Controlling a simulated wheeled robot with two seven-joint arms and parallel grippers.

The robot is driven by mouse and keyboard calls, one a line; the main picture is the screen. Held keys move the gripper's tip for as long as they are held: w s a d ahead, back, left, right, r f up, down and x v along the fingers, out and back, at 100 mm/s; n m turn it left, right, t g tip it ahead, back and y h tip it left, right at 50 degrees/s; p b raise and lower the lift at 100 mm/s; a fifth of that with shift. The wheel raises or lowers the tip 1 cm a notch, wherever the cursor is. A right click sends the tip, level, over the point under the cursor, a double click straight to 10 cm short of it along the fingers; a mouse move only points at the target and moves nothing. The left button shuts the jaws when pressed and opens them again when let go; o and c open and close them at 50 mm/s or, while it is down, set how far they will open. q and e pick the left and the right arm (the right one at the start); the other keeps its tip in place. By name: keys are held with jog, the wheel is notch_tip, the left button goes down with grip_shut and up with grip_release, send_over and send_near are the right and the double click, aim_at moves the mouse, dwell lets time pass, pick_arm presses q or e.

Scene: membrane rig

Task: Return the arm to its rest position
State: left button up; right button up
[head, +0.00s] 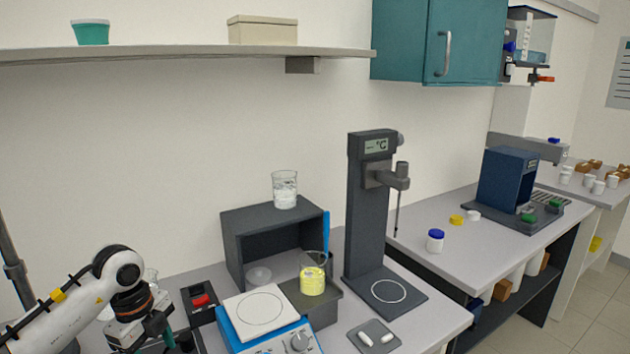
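My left arm comes in from the lower left, white with a dark wrist. My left gripper (160,326) points down and right over the front left of the bench, beside a dark object with a teal part. Its fingers are small and dark against dark things, so I cannot tell whether they are open or shut. I see nothing clearly held. My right gripper is not in view.
Near the gripper are a black box with a red switch (202,301) and a blue-based hotplate (262,312). A beaker of yellow liquid (312,278) stands beside a tall dark stand (368,220). A glass beaker (285,190) sits on a dark open box (262,226).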

pick_arm(q)
jog(key=s+d+m+t+h, duration=0.15)
jog(key=d+m+h, duration=0.55)
jog(key=d, duration=1.2)
jog(key=s+d+r+n+t+h, duration=0.1)
jog(key=d+r+n+t+h, duration=0.55)
jog(key=r+h, duration=0.35)
jog(key=w+a+f+n+t+y, duration=0.1)
jog(key=a+f+n+t+y, duration=0.3)
jog(key=a+n+t+y, duration=0.95)
jog(key=s+a+f+n+g+y, duration=0.2)
jog(key=s+f+n+g+y, duration=0.15)
jog(key=f, duration=0.25)
jog(key=s+a+f+n+g+y, duration=0.2)
jog(key=s+f+n+g, duration=0.15)
jog(key=f+g, duration=0.2)
jog(key=s+f+g+h, duration=0.1)
jog(key=s+f+g, duration=0.4)
jog(key=s, duration=0.4)
jog(key=s+f+g, duration=0.4)
jog(key=s+f, duration=0.2)
jog(key=s, duration=0.2)
notch_tip(320, 180, down, 27)
jog(key=s+g, duration=0.2)
jog(key=s+a+f, duration=0.2)
jog(key=s+f, duration=1.4)
jog(key=shift+s+m+g+b, duration=0.2)
jog(key=shift+m+g+b, duration=0.2)
jog(key=shift+g, duration=0.05)
